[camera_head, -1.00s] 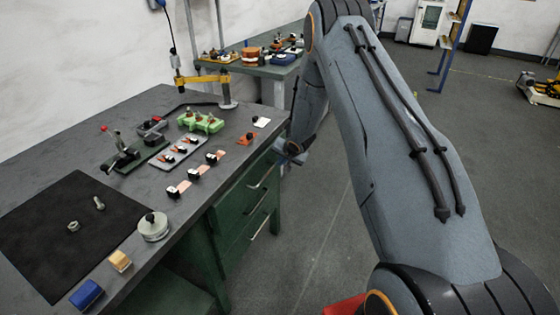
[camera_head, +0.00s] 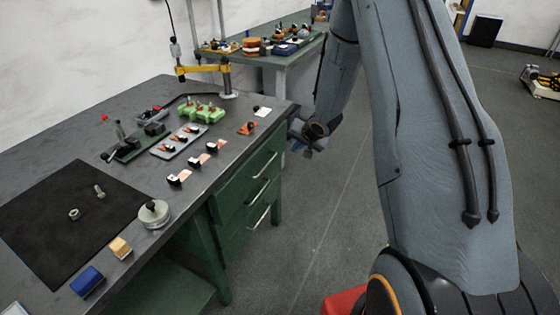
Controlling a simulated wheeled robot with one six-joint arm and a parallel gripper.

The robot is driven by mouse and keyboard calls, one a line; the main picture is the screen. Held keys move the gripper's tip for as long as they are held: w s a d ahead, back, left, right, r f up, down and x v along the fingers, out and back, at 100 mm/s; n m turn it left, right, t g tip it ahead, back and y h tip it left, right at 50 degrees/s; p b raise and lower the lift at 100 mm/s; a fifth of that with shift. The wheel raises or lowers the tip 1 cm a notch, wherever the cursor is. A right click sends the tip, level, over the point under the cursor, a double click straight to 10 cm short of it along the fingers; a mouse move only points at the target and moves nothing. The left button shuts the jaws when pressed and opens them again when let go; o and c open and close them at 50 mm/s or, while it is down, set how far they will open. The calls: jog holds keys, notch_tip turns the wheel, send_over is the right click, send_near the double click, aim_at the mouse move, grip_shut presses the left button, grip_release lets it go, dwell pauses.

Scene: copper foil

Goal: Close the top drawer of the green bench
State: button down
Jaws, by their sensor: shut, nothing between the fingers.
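The green bench (camera_head: 222,240) stands at the left with a dark grey top. A stack of green drawers is at its far right end. The top drawer (camera_head: 247,174) has a pale bar handle on its front. It looks near flush with the fronts below, but at this slant I cannot tell if a small gap shows. My gripper (camera_head: 297,141) is beyond the bench's right front edge, near the far end of the top drawer front. It is shut and empty, and looks apart from the drawer. The fingertips are small and partly unclear.
Small parts, a green block (camera_head: 203,112), a black mat (camera_head: 70,215) and a round metal weight (camera_head: 153,213) lie on the bench top. A second bench (camera_head: 292,70) stands behind. The floor (camera_head: 320,215) right of the drawers is clear.

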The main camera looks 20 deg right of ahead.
notch_tip(320, 180, down, 7)
jog(key=s+t+y+b, duration=0.1)
jog(key=s+y+b, duration=0.15)
jog(key=b, duration=0.35)
jog(key=s+a+f+m+t+y+b, duration=0.15)
jog(key=s+a+t+y+b, duration=0.35)
jog(key=s+y+b, duration=0.55)
jog(key=w+a+g+h+b, duration=0.1)
jog(key=w+a, duration=0.7)
jog(key=a, duration=0.2)
jog(key=shift+w+a+f+b, duration=0.15)
jog(key=shift+b, duration=0.15)
